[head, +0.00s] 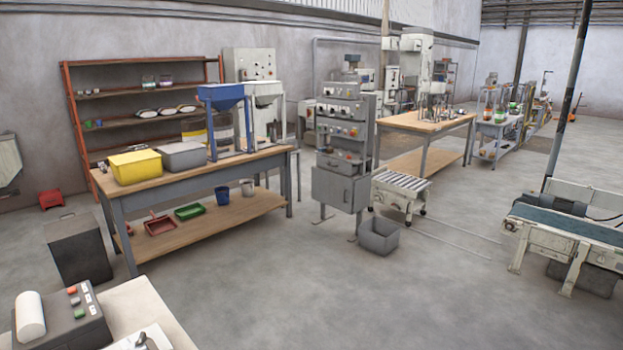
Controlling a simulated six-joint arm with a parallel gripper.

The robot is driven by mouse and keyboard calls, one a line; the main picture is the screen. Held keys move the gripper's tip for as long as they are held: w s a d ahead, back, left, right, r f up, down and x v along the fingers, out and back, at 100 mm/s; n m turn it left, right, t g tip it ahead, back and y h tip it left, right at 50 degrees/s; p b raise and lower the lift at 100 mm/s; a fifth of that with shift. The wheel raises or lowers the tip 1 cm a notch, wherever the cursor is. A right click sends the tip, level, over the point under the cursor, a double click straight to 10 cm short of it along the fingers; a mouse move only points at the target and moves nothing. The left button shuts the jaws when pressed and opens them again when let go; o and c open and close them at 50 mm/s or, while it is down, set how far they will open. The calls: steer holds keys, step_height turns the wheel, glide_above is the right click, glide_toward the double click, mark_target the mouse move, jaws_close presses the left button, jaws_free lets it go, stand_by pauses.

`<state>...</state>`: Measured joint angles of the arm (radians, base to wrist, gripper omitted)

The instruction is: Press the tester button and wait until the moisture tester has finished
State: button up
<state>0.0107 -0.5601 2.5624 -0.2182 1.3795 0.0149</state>
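A dark box-shaped device (62,322) stands on a pale table at the bottom left of the head view. I cannot tell whether this device is the moisture tester, or which button is the tester button. No lit display shows on it. My gripper is not in view.
The pale table (150,305) also carries a partly cut-off light object at its front edge. A workbench (200,178) with a yellow bin (135,167) and a grey bin stands behind. A grey control cabinet (343,150) stands mid-room. A conveyor (570,230) is at right. Open floor lies between.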

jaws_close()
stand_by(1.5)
